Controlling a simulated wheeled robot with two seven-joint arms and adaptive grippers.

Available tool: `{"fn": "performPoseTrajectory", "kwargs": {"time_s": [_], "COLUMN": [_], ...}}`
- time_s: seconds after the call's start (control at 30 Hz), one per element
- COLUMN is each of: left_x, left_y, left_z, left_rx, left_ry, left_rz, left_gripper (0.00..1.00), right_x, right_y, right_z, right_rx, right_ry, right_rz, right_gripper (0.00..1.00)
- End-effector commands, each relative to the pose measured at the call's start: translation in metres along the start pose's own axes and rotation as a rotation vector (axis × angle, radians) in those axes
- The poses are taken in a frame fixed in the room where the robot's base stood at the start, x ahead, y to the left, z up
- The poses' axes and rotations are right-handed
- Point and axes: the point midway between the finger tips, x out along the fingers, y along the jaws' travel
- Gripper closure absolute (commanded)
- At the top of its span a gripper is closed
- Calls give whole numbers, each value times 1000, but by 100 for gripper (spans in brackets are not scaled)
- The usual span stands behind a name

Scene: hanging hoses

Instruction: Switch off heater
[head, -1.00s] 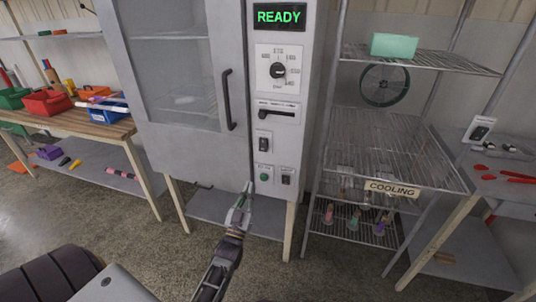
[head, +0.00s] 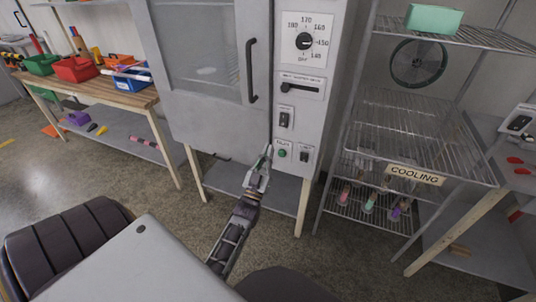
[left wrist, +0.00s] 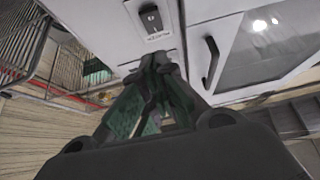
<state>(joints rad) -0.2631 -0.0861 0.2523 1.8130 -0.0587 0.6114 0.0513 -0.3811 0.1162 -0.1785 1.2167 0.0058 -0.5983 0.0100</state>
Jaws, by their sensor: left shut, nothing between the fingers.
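The heater is a grey cabinet (head: 215,120) with a glass door and a black door handle (head: 251,71). Its control panel carries a black dial (head: 304,41) with temperature marks, a slider (head: 302,87), a black rocker switch (head: 285,118), a green round button (head: 282,153) and a smaller black switch (head: 305,156). My left gripper (head: 267,152) is shut and empty, its tips just left of the green button; contact cannot be told. In the left wrist view its fingers (left wrist: 158,62) point toward the panel, just below a black switch (left wrist: 150,16) with a label. My right gripper is not in view.
A wire cooling rack (head: 415,130) with a COOLING sign (head: 415,175) stands right of the heater. A wooden workbench (head: 115,93) with coloured bins stands to the left. Another table (head: 515,175) is at the far right. Open floor lies in front.

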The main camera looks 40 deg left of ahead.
Motion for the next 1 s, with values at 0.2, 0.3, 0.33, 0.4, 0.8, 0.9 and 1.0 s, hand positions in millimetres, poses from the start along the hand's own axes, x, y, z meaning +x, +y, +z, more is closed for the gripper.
{"fn": "performPoseTrajectory", "kwargs": {"time_s": [0.2,0.3,0.33,0.4,0.8,0.9,1.0], "left_x": [23,33,36,44,83,88,94], "left_y": [0,0,0,0,0,0,0], "left_z": [0,0,0,0,-1,7,14], "left_rx": [0,0,0,0,-1,-1,0], "left_ry": [1,0,1,2,2,0,-1], "left_rz": [0,0,0,0,0,0,0], "left_gripper": [100,100,100,100,100,100,100], "right_x": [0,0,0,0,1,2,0], "right_y": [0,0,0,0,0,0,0], "right_z": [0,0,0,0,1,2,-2], "right_rx": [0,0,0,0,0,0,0], "right_ry": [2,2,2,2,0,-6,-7], "right_rz": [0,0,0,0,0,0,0], "right_gripper": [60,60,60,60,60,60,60]}}
